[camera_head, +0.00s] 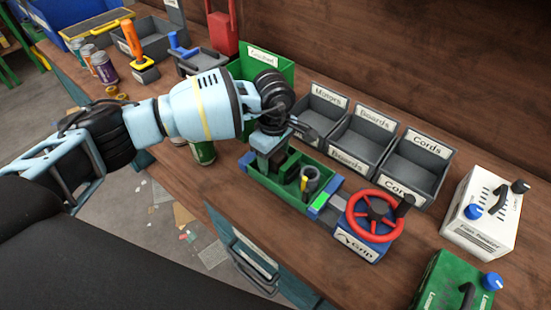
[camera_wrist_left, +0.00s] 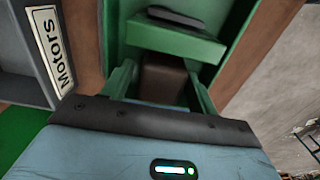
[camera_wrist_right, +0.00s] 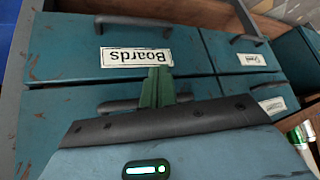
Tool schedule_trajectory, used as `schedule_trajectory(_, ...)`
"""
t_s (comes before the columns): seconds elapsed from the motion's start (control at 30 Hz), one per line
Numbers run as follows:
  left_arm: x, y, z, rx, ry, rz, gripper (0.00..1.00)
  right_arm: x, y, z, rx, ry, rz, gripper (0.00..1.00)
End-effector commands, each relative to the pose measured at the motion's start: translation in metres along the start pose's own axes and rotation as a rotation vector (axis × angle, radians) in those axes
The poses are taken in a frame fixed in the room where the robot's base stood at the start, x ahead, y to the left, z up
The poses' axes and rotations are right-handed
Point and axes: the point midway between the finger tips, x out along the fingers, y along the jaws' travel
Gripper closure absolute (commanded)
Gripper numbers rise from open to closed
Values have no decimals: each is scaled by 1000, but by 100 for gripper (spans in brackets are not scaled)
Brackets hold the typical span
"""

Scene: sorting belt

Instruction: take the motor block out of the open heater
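The open heater (camera_head: 262,181) is a green shell without its cover, lying on the bench. In the left wrist view a dark brown block (camera_wrist_left: 165,82), which looks like the motor block, sits between the two green fingers of my left gripper (camera_wrist_left: 163,88). The fingers are apart, one on each side, with slim gaps seeming to show. My right gripper (camera_wrist_right: 156,88) is shut and empty before drawer fronts, out of the head view.
Grey bins labelled Motors (camera_head: 322,111), Boards (camera_head: 361,138) and Cords (camera_head: 417,166) stand behind the heater. A blue grip vise with a red wheel (camera_head: 373,215) is at its right. A white heater (camera_head: 482,215) and a green heater (camera_head: 446,285) stand further right. A drawer labelled Boards (camera_wrist_right: 135,56) faces my right gripper.

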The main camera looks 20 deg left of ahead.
Motion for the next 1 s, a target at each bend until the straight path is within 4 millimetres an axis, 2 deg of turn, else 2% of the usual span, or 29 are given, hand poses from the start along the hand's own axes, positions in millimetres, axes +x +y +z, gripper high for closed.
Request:
schedule_trajectory(0.07, 0, 0, 0, 0, 0, 0, 52, 0, 0, 0, 0, 0, 0, 100)
schedule_trajectory(0.37, 0, 0, 0, 0, 0, 0, 91, 0, 0, 0, -1, -1, 0, 100)
schedule_trajectory(0.67, -6, 1, 0, 0, 0, 3, 92, 0, 0, 0, -1, -1, 0, 100)
schedule_trajectory(0.77, -17, 1, -1, 0, 0, 4, 92, 0, 0, 1, -1, -2, 0, 100)
schedule_trajectory(1.0, -62, 1, 0, 1, 0, 6, 92, 1, 0, 2, 0, -4, 0, 100)
